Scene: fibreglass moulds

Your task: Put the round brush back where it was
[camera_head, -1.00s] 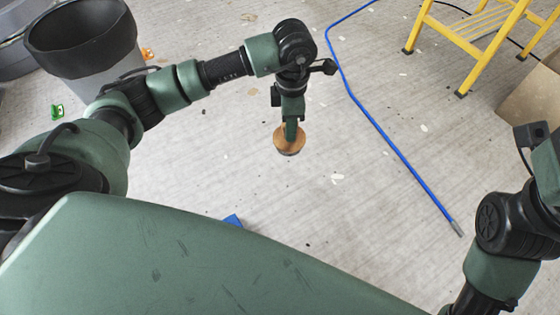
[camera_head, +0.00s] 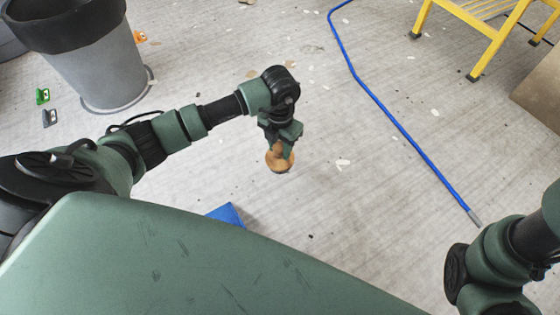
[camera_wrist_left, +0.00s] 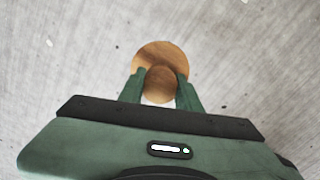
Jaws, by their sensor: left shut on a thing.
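The round brush (camera_head: 280,162) has a round wooden top with a knob and hangs below my left gripper (camera_head: 281,149) in the head view. My left gripper is shut on its knob, and the brush is held over the grey floor. In the left wrist view, the brush (camera_wrist_left: 160,58) shows its wooden disc and knob between the two green fingers of the gripper (camera_wrist_left: 160,88). The underside of the brush is mostly hidden. Of my right arm only links show at the right edge of the head view; its gripper is out of the picture.
A grey bin (camera_head: 100,68) with a black liner stands at the upper left. A blue hose (camera_head: 395,122) runs along the floor on the right. A yellow stepladder (camera_head: 487,50) and a brown box (camera_head: 541,92) are at the upper right. A blue object (camera_head: 228,214) shows past my body's edge.

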